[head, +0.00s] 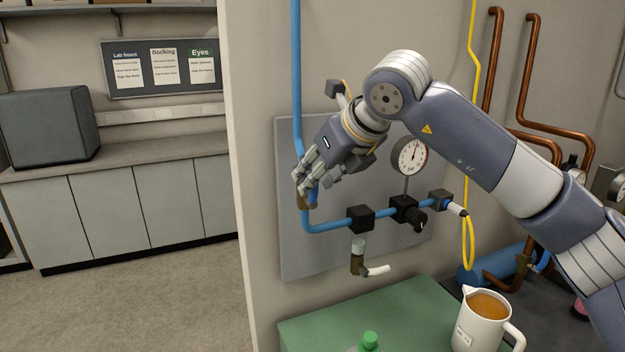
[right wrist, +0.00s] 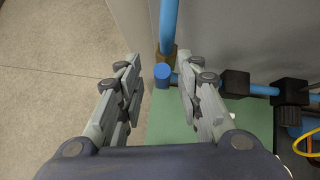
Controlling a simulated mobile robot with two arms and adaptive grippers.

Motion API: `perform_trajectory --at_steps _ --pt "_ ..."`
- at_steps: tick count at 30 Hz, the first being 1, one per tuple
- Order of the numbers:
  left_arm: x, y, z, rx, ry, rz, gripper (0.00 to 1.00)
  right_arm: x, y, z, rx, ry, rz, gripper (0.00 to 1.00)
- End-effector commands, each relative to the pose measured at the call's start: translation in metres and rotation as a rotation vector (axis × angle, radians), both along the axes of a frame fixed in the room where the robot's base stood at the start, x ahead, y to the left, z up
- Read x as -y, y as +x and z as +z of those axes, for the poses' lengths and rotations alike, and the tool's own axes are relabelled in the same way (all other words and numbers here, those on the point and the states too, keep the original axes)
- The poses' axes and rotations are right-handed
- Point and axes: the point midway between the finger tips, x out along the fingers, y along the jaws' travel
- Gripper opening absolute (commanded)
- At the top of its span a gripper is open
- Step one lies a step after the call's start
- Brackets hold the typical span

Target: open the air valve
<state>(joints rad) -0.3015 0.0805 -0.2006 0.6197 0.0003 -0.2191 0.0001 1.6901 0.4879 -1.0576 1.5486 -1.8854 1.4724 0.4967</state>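The air valve is a brass body (right wrist: 167,55) on the vertical blue pipe (head: 296,75), with a blue handle (right wrist: 162,75). In the head view its brass body and blue handle (head: 313,195) are partly hidden behind my fingers. My right gripper (head: 306,184) reaches in from the right in front of the grey panel. In the right wrist view its fingers (right wrist: 159,68) are apart, with the blue handle showing between them and a gap on each side. I cannot tell how deep the handle sits between the fingertips. My left gripper is not in view.
The blue pipe runs right through black blocks (head: 361,219) below a pressure gauge (head: 411,156). A drain fitting (head: 358,262) hangs lower. Open floor lies left.

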Motion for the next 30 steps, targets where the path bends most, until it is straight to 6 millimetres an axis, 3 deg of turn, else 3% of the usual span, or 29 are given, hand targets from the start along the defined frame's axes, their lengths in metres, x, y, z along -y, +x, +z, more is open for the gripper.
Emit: perform_trajectory --at_steps 6,13,30 --pt "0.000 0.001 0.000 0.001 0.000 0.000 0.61 0.017 -0.030 0.036 0.005 0.000 -0.001 0.33" --pt "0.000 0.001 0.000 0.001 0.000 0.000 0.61 0.028 -0.054 0.062 0.001 0.000 0.001 0.33" --pt "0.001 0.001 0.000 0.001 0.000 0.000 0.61 0.032 -0.061 0.069 -0.001 -0.001 0.001 0.33"
